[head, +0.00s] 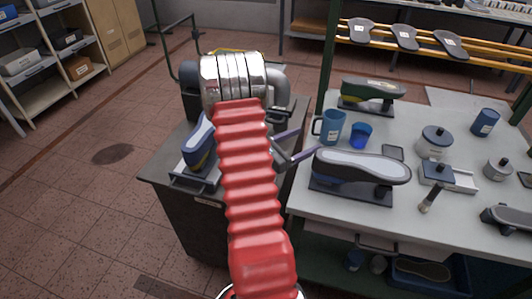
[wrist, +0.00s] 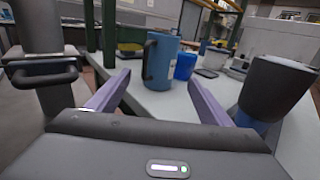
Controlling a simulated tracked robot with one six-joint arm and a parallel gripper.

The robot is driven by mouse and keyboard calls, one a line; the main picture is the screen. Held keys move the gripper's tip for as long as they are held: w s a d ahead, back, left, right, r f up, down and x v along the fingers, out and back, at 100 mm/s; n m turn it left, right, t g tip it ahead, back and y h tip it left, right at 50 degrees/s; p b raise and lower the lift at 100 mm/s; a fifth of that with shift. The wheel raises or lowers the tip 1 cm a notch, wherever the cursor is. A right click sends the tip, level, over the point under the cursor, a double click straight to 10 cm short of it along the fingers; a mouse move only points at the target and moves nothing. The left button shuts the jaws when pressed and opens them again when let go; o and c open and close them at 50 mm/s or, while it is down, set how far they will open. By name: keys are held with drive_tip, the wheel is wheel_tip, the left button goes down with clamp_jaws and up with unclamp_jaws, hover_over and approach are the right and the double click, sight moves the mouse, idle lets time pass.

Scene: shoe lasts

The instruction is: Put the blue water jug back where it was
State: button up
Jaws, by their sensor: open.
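The blue water jug (head: 328,129) stands upright on the left part of the pale workbench (head: 410,180), its handle on the left. It also shows in the wrist view (wrist: 163,60), ahead of my fingers, with a pale label and its dark handle. My gripper (head: 307,142) reaches over the bench's left edge, just short of the jug. Its two purple fingers are apart, with nothing held between them. In the wrist view my gripper (wrist: 158,78) has a fingertip on each side of the jug's line. Whether a finger touches the jug I cannot tell.
A blue cup (head: 360,135) stands close to the jug's right. A shoe last on a dark stand (head: 350,187) is in front, near my right finger. A green last (head: 370,93) stands behind. A green post (head: 326,60) rises at the bench's back left.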

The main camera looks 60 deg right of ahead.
drive_tip(key=shift+w+r, duration=0.1)
drive_tip(key=shift+w, duration=0.05)
drive_tip(key=w+a+r+m+y, duration=0.35)
drive_tip(key=a+r+m, duration=0.4)
drive_tip(key=a, duration=0.65)
drive_tip(key=w+a+r+m+t+y, duration=0.1)
drive_tip(key=w+a+r+t+y, duration=0.1)
drive_tip(key=a, duration=1.1)
drive_tip(key=w+a+r+m+t+y, duration=0.2)
drive_tip(key=a+r+t+y, duration=0.2)
drive_tip(key=a, duration=1)
drive_tip(key=w+a+r+m+t+y, duration=0.2)
drive_tip(key=a+t+y, duration=0.4)
drive_tip(key=a, duration=0.8)
drive_tip(key=shift+w+a+r+t, duration=0.2)
drive_tip(key=shift+r+t, duration=0.3)
drive_tip(key=shift+t, duration=0.5)
